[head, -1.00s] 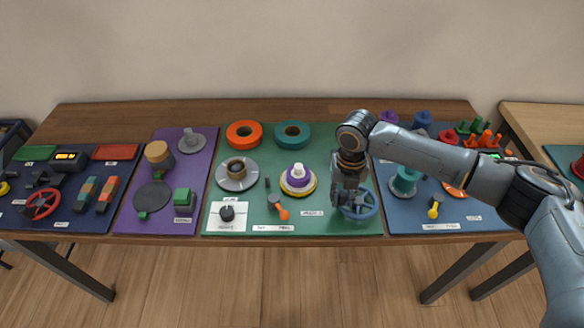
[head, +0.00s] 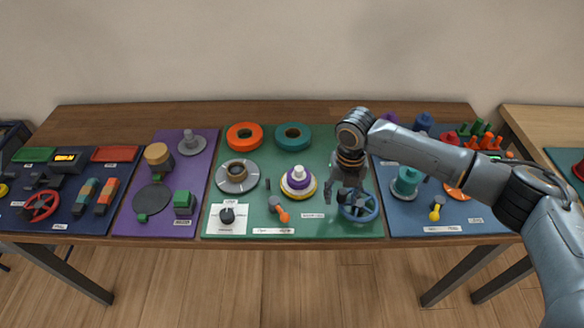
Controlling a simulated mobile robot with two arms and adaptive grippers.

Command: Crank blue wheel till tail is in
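The blue wheel (head: 372,214) lies at the front right of the green mat (head: 310,228), its rim facing up. My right gripper (head: 343,198) points down over the left and back part of the wheel, with its fingers spread apart. One finger hangs left of the rim; the other is over the wheel, and whether it touches cannot be told. The gripper hides part of the wheel. No cord tail can be made out. My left gripper is not in view.
A purple and white spool on a yellow-rimmed base (head: 298,181) and an orange-handled lever (head: 280,210) stand left of the wheel. A teal spool (head: 407,181) stands right on the blue mat. Orange (head: 244,136) and teal (head: 293,136) rings lie behind.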

